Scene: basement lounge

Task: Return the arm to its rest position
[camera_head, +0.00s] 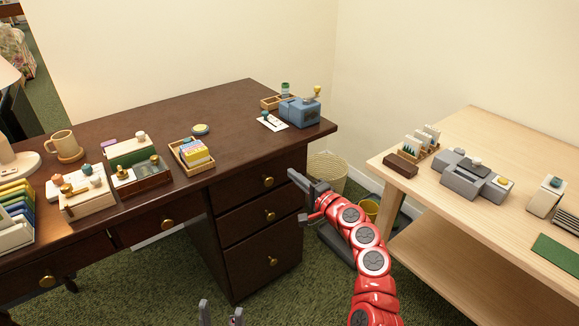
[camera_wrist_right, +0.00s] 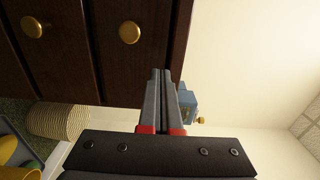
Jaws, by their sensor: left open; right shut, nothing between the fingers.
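My right arm (camera_head: 368,250) is red and reaches up from the bottom of the head view. Its right gripper (camera_head: 294,175) is shut and empty, in front of the right end of the dark desk (camera_head: 150,110), near the drawer fronts. In the right wrist view the right gripper (camera_wrist_right: 161,73) shows its two grey fingers together, with nothing between them. Only the fingertips of my left gripper (camera_head: 221,314) show at the bottom edge of the head view, apart and empty over the green carpet. The rest of the left arm is out of view.
A blue device (camera_head: 300,112) stands on the desk's right corner. Drawers with brass knobs (camera_head: 268,181) face the right gripper. A woven basket (camera_head: 328,172) stands on the floor behind. A light wood table (camera_head: 490,225) with several items is at right. Carpet is open below.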

